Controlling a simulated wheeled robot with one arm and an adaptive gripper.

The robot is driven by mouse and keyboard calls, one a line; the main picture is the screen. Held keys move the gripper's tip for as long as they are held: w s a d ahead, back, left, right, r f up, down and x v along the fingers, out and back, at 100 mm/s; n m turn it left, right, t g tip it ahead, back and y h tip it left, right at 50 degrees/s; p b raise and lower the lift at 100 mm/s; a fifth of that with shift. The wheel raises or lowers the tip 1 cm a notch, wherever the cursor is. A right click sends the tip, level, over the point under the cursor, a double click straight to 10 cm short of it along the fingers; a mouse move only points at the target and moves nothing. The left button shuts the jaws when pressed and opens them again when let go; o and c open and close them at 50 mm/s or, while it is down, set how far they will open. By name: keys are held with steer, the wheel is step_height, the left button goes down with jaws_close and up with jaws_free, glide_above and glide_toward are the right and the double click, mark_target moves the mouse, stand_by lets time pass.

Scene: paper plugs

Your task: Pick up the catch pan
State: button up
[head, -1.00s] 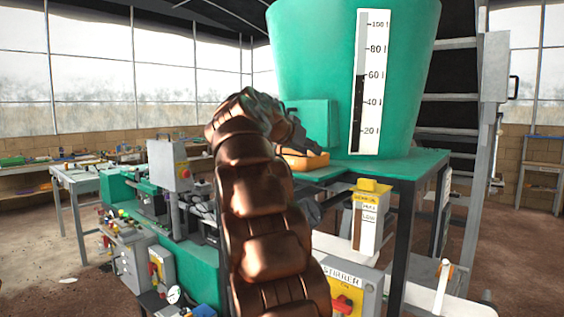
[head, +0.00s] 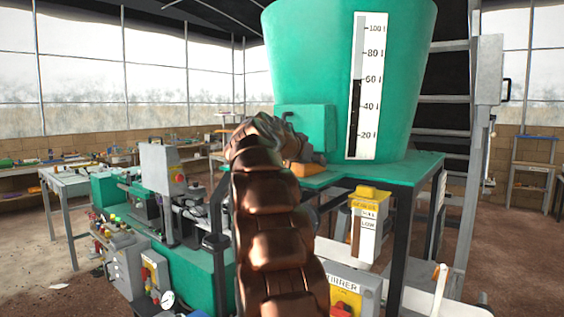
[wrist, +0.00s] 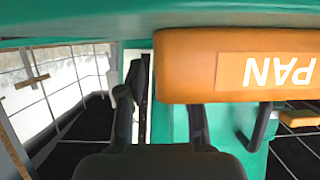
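The catch pan is orange. In the head view the catch pan (head: 309,170) shows only in part, at the edge of the green stand under the big green vat, partly hidden by my gripper. In the wrist view the pan (wrist: 200,65) fills the upper right, with its "PAN" label upside down. A dark bent bar (wrist: 263,127) hangs at its lower edge, perhaps its handle. My gripper (wrist: 160,118) is open, its two dark fingers apart with nothing seen between them. The right finger overlaps the pan's lower edge in view; I cannot tell whether they touch.
The green vat (head: 310,60) with a level scale stands on the green stand (head: 400,168). A yellow-topped box (head: 369,225) hangs below its front. A green machine (head: 185,255) with control boxes stands to the left. A ladder rises at the right. Brown floor is open at far right.

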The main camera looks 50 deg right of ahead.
steer(key=shift+d+f, duration=0.3)
steer(key=shift+d, duration=0.3)
jaws_close()
